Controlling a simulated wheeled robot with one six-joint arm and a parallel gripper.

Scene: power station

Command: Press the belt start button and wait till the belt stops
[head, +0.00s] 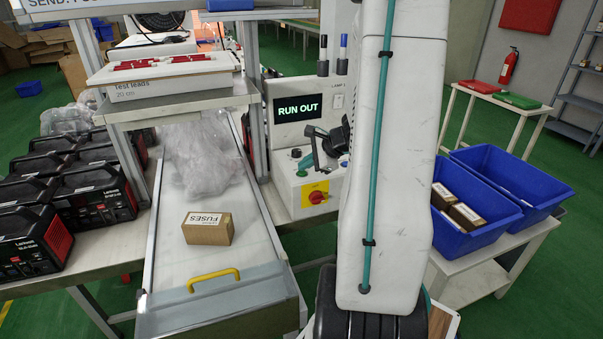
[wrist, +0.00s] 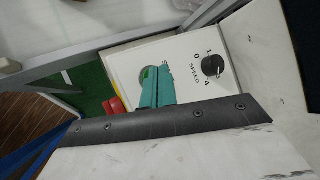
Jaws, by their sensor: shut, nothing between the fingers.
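The control box (head: 283,187) stands beside the belt, with a display (head: 298,108) reading "RUN OUT". A green button (head: 302,173) sits on its sloped top, below the black speed knob (head: 296,153). My gripper (head: 307,162) is at this panel with its teal fingers shut and empty. In the wrist view, the fingertips (wrist: 153,88) are over the green button (wrist: 147,72), which is mostly hidden; I cannot tell whether they touch it. The speed knob (wrist: 211,66) is beside them. On the belt (head: 170,262), a box marked FUSES (head: 207,228) lies near the front end.
Crumpled clear plastic (head: 200,155) hangs over the belt's far part. Blue bins (head: 480,235) stand right; black chargers (head: 85,200) stand left.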

